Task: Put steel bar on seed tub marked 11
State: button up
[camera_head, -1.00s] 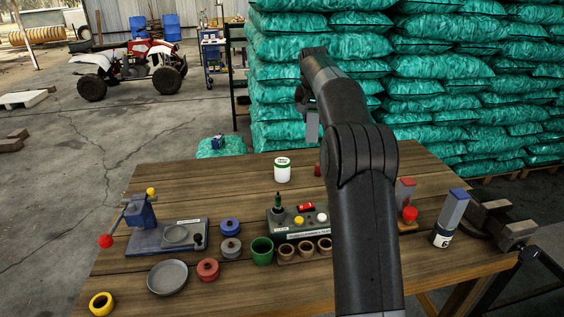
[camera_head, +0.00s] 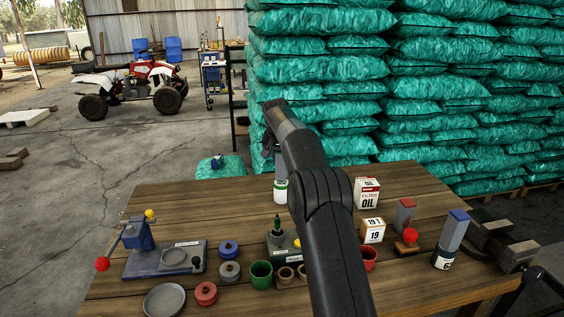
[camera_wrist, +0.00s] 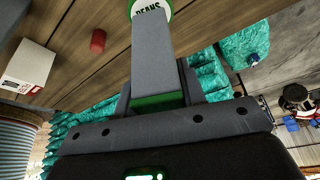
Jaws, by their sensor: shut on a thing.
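The steel bar (camera_wrist: 154,48) is a grey block with a green end, held between the fingers of my gripper (camera_wrist: 158,85) in the wrist view. Its far end overlaps a white tub with a green-rimmed label reading BEANS (camera_wrist: 150,9); I cannot tell whether they touch. In the head view the white and green tub (camera_head: 280,193) stands near the table's back edge, partly behind my arm. My gripper (camera_head: 268,148) is above it there, mostly hidden by my arm. No number 11 is readable on the tub.
On the wooden table (camera_head: 210,205) are an oil filter box (camera_head: 367,193), a box marked 19 (camera_head: 373,230), a red-topped block (camera_head: 405,213) and a blue-topped block (camera_head: 454,232). A lever press (camera_head: 137,235) stands left. Green sacks (camera_head: 430,90) are stacked behind.

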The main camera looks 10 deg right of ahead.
jog(key=shift+f, duration=0.8)
jog(key=shift+f, duration=0.15)
jog(key=o, duration=1.2)
jog(key=shift+c, duration=0.2)
